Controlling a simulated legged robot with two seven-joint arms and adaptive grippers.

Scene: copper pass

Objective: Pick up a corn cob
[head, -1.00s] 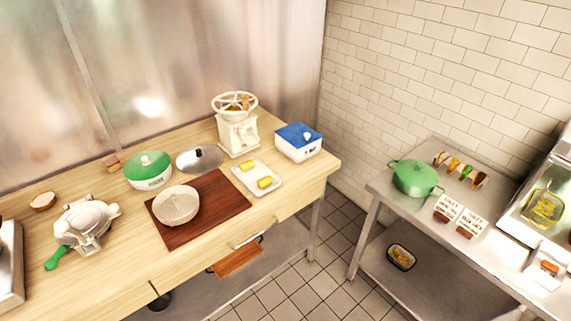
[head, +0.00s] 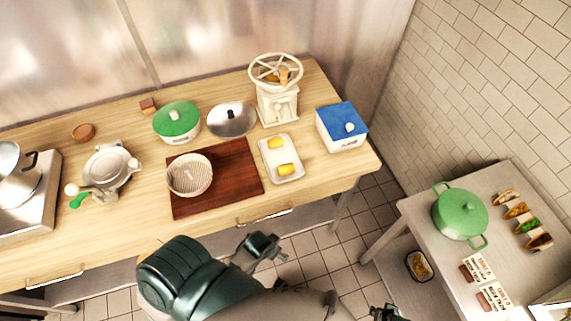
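Two short yellow corn cobs lie apart on a white tray (head: 267,160) on the wooden counter. The far corn cob (head: 276,143) and the near corn cob (head: 286,169) are both untouched. My dark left gripper (head: 262,248) is in front of the counter's edge, below the tray in the picture and well apart from it. Its fingers are small and dark, so I cannot tell if they are open. A dark part that may be my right gripper (head: 385,312) shows at the bottom edge, mostly cut off.
A brown board (head: 228,180) with a pale woven basket (head: 190,175) is left of the tray. A white grinder (head: 278,103) stands behind it, and a blue-lidded box (head: 342,127) stands right. A metal side table (head: 420,215) holds a green pot (head: 460,214).

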